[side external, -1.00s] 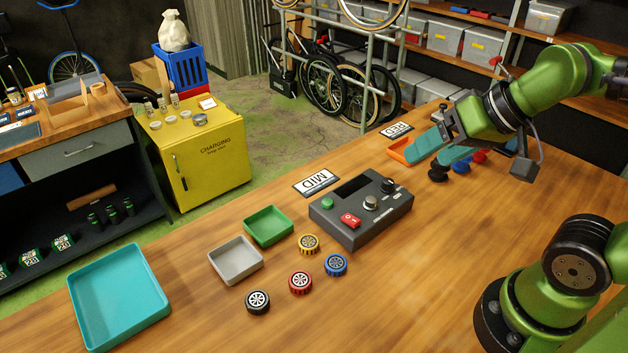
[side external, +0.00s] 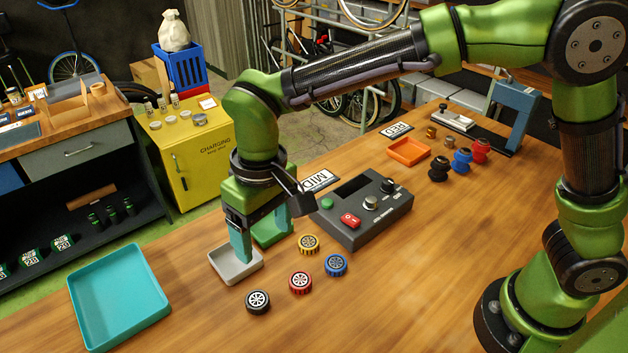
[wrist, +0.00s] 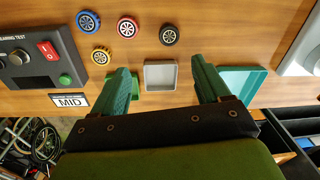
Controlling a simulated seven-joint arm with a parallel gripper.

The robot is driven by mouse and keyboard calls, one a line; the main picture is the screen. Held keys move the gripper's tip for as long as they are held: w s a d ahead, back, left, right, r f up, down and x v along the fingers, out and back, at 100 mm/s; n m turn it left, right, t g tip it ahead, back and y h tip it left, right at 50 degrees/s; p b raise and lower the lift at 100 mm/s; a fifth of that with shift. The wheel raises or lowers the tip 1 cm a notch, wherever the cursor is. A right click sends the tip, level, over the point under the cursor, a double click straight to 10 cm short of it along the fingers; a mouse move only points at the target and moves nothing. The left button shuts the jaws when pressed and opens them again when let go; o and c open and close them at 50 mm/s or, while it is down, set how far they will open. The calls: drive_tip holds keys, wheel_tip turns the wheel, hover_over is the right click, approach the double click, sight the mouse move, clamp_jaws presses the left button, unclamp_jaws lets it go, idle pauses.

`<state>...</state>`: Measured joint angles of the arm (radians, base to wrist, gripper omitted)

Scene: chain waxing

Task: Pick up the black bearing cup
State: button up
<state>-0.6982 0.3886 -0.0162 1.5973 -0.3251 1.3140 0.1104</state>
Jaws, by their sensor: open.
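A round, black, notched cup with a silver spoked face (side external: 257,301) lies on the wooden table at the front, apart from my gripper. It also shows in the wrist view (wrist: 169,35), beyond the fingertips and slightly right of centre. Red (side external: 300,282), blue (side external: 336,264) and yellow (side external: 308,244) cups of the same form lie near it. My gripper (side external: 262,250) points down over the grey tray (side external: 226,265), with its teal fingers apart and nothing between them. In the wrist view, the gripper (wrist: 160,67) frames the grey tray. A green tray (wrist: 152,97) is partly hidden by a finger.
A bearing tester (side external: 350,228) stands right of the cups. A large teal tray (side external: 118,300) is at the left. An orange tray (side external: 408,152) and black (side external: 438,170), blue (side external: 461,162) and red (side external: 481,152) waisted pieces stand at the back right.

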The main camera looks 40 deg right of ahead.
drive_tip(key=w+a, duration=0.2)
drive_tip(key=a, duration=0.1)
hover_over(255, 298)
drive_tip(key=shift+m+h, duration=0.3)
drive_tip(key=shift+m, duration=0.1)
drive_tip(key=f, duration=1)
drive_tip(key=shift+d, duration=0.35)
drive_tip(key=shift+a+f, duration=0.15)
drive_tip(key=shift+f, duration=1.4)
drive_tip(key=shift+a+f, duration=0.15)
drive_tip(key=shift+f, duration=1.35)
drive_tip(key=c, duration=1.1)
drive_tip(key=shift+r, duration=0.15)
drive_tip(key=shift+c, duration=0.2)
